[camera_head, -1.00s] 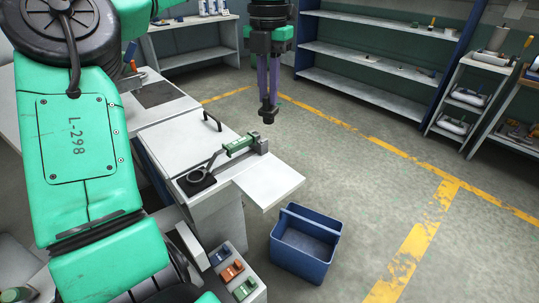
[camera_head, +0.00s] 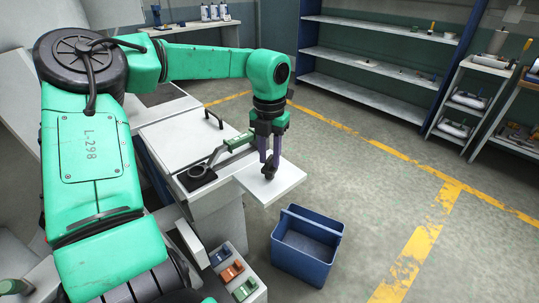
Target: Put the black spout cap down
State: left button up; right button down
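My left gripper (camera_head: 269,168) points straight down over the white side shelf of the machine (camera_head: 285,185). Its two purple fingers are close together on a small black piece, the black spout cap (camera_head: 268,172). The cap is at or just above the shelf surface; I cannot tell whether it touches. The tape extruder (camera_head: 232,143), with a green body, lies on the machine top just left of the gripper. My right gripper is not in view.
A blue bin (camera_head: 307,245) stands on the floor below and right of the shelf. A block with coloured switches (camera_head: 232,272) is at the front. Shelving (camera_head: 380,60) stands at the back, with open floor between.

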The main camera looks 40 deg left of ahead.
aim_at(270, 158)
pick_arm(q)
jog(key=shift+r, duration=0.1)
notch_tip(270, 158, up, 12)
jog(key=p, duration=0.1)
dwell(0.4)
dwell(0.4)
